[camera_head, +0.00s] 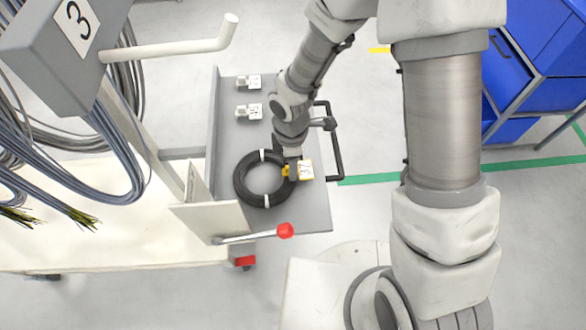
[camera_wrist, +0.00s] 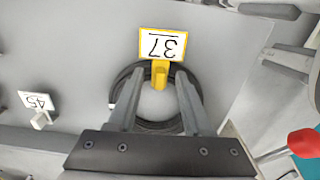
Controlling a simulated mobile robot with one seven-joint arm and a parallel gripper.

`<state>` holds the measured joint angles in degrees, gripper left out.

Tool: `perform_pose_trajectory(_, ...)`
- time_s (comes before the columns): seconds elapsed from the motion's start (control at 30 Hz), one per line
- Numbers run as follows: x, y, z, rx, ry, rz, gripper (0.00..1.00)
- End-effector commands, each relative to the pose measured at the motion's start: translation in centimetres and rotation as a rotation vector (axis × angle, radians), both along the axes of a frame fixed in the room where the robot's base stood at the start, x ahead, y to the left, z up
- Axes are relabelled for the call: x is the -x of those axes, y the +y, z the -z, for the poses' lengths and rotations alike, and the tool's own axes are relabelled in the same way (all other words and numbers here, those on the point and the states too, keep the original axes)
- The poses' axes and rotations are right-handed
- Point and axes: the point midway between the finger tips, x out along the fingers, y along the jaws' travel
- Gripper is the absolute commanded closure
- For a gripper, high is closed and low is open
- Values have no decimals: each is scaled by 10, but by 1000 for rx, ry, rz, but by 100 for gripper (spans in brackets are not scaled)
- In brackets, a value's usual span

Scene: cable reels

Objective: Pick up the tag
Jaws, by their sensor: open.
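The tag is a small yellow-framed plate marked 37 (camera_wrist: 162,44) with a yellow stem, seen in the wrist view just beyond my fingertips. In the head view the tag (camera_head: 306,170) shows at the right side of a black cable coil (camera_head: 241,187), beside my gripper (camera_head: 291,170). The coil also shows in the wrist view (camera_wrist: 118,92), behind the fingers and stem. In the wrist view my gripper (camera_wrist: 160,84) is open, with the yellow stem between its two fingertips. I cannot tell whether either finger touches the stem.
The grey cart shelf (camera_head: 312,212) carries two white tags (camera_head: 248,81) at its far end; one marked 45 (camera_wrist: 38,108) shows in the wrist view. A lever with a red knob (camera_head: 285,231) stands at the near edge. A black handle (camera_head: 336,150) is at the right.

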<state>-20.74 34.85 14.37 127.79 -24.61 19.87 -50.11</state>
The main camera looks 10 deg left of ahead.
Motion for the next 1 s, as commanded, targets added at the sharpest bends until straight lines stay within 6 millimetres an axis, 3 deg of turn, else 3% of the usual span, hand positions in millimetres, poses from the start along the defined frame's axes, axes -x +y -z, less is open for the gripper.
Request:
perform_pose_trajectory(0.1,0,0,-1,0,0,0,52)
perform_pose_trajectory(0.37,0,0,-1,0,0,0,99)
perform_pose_trajectory(0.83,0,0,-2,0,0,0,100)
perform_pose_trajectory(1.0,-1,0,-12,-2,-2,1,100)
